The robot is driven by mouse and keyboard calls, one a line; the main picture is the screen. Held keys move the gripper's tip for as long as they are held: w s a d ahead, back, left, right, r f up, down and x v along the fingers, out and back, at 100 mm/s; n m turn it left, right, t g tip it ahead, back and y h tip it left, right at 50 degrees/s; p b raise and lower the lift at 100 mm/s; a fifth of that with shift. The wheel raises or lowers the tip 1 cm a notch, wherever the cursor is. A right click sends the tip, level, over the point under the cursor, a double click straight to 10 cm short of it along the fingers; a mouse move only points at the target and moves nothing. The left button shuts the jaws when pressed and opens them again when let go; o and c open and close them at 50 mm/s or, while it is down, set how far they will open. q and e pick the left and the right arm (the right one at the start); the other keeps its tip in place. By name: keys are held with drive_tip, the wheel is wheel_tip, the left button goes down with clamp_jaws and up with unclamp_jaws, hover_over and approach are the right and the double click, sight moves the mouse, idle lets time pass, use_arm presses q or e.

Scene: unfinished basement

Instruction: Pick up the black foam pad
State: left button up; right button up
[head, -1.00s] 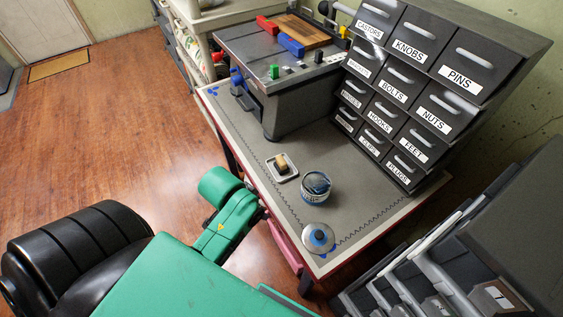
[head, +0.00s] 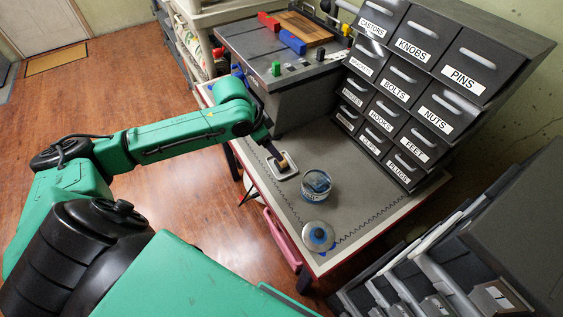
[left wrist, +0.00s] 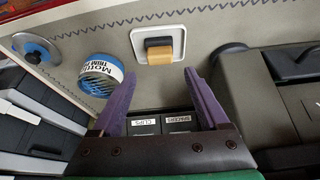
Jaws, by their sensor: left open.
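A small white dish (head: 294,172) stands on the grey workbench top. In the left wrist view the dish (left wrist: 179,34) holds a block with a black part (left wrist: 158,41), which looks like the black foam pad, and a tan part (left wrist: 160,57) beside it. In the head view the block (head: 284,161) shows mostly tan, and the black part is hard to make out. My left gripper (left wrist: 160,73) is open and empty, its purple fingers pointing toward the dish and apart from the block. In the head view it (head: 273,150) is close to the dish. My right gripper is not in view.
A labelled tin (head: 317,186) and a round lid with a blue middle (head: 318,236) stand nearer the front of the bench. A grey drawer cabinet (head: 410,95) stands along the wall side. A grey box-like unit (head: 285,100) rises behind the dish.

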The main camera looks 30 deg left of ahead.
sight(283, 166)
use_arm(q)
drive_tip(key=x, duration=0.9)
drive_tip(key=shift+s+f, duration=0.1)
drive_tip(key=shift+f, duration=0.05)
drive_tip(key=shift+a, duration=0.1)
drive_tip(key=c, duration=1.1)
